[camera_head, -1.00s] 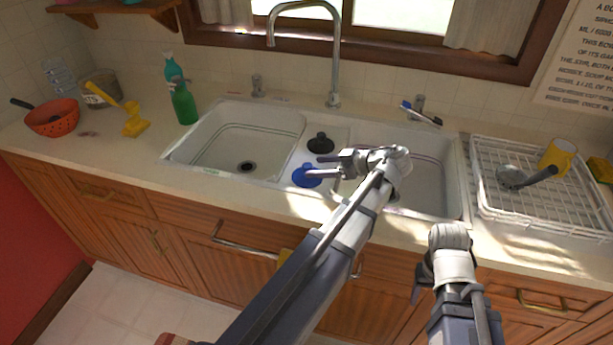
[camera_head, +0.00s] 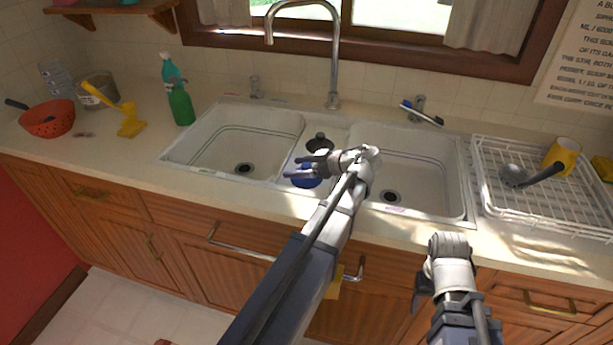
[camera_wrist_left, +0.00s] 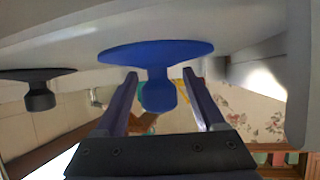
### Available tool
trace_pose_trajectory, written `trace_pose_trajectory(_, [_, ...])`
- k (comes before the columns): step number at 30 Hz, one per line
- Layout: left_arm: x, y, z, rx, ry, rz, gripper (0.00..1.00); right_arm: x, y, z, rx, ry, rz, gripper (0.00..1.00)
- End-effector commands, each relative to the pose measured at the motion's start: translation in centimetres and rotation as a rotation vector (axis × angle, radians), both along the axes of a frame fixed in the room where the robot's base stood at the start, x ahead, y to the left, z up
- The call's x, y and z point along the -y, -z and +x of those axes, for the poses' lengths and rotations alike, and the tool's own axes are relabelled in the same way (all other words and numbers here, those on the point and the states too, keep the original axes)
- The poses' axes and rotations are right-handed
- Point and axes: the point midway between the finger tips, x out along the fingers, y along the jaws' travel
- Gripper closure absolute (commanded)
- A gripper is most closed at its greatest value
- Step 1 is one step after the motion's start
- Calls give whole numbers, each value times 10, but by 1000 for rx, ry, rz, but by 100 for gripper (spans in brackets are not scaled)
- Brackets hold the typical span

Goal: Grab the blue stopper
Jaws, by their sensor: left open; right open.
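The blue stopper (camera_head: 306,182) sits on the divider between the two sink basins, partly hidden by my left gripper. My left gripper (camera_head: 291,170) is open over it, its fingers pointing left. In the left wrist view the blue stopper (camera_wrist_left: 157,55) shows a wide disc and a narrower knob. The knob lies between the two spread fingers of the left gripper (camera_wrist_left: 160,78), with a gap visible on each side. My right gripper (camera_head: 420,292) is open and empty in front of the cabinets, below the counter edge.
A black stopper (camera_head: 319,143) stands just behind the blue one; it also shows in the left wrist view (camera_wrist_left: 39,94). The tall faucet (camera_head: 335,60) rises behind. A white dish rack (camera_head: 490,195) is at right, a green bottle (camera_head: 181,104) at left. Both basins look empty.

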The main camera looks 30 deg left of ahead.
Motion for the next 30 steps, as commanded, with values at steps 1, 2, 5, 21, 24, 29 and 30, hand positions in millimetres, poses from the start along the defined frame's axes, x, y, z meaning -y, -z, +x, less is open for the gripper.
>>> trace_pose_trajectory(1, [0,0,0,0,0,0,29,0,0,0,0,0,0,41])
trace_pose_trajectory(2, [0,0,0,0,0,0,32,0,0,0,0,0,0,41])
trace_pose_trajectory(5, [0,0,0,0,0,0,43,0,0,0,0,0,0,41])
trace_pose_trajectory(21, [1,0,0,0,0,0,100,0,0,0,0,0,0,41])
trace_pose_trajectory(24, [1,0,0,0,0,0,100,0,0,0,0,0,0,41])
trace_pose_trajectory(29, [1,0,0,0,0,0,100,0,0,0,0,0,0,41])
trace_pose_trajectory(30, [1,0,0,0,0,0,100,0,0,0,0,0,0,41])
